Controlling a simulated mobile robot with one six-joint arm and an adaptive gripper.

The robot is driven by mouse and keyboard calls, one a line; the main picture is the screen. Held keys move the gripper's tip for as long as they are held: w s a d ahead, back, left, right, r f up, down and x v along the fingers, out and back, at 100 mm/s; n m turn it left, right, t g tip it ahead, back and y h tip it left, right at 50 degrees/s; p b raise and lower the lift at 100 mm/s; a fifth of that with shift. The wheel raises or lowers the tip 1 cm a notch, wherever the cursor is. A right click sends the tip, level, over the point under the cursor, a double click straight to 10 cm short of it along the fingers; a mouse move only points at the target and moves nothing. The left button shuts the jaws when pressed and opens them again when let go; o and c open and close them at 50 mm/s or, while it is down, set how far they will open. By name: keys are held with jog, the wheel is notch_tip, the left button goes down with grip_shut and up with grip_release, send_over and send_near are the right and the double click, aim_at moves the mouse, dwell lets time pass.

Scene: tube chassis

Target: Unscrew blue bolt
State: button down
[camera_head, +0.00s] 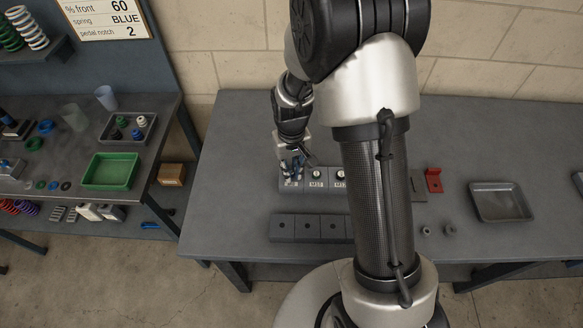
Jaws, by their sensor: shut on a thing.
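My gripper (292,162) points down over the leftmost block (291,187) of a grey row on the middle table. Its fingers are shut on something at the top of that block. Blue shows among the fingers, in keeping with the blue bolt, but the fingers hide most of it. I cannot tell how far the bolt sits in the block.
A row of grey blocks with holes (308,228) lies in front. My arm hides the table's middle. A red bracket (433,180), an empty grey tray (501,203) and two small rings (449,230) lie to the right. A green bin (109,171) is on the left bench.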

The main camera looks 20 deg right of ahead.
jog(key=shift+s+f+n, duration=0.1)
jog(key=shift+s+n, duration=0.05)
jog(key=shift+n, duration=1.25)
jog(key=shift+n, duration=0.8)
jog(key=n, duration=0.3)
jog(key=shift+n, duration=0.3)
jog(key=c, duration=1.8)
grip_release()
jog(key=shift+w, duration=0.2)
jog(key=shift+r, duration=0.2)
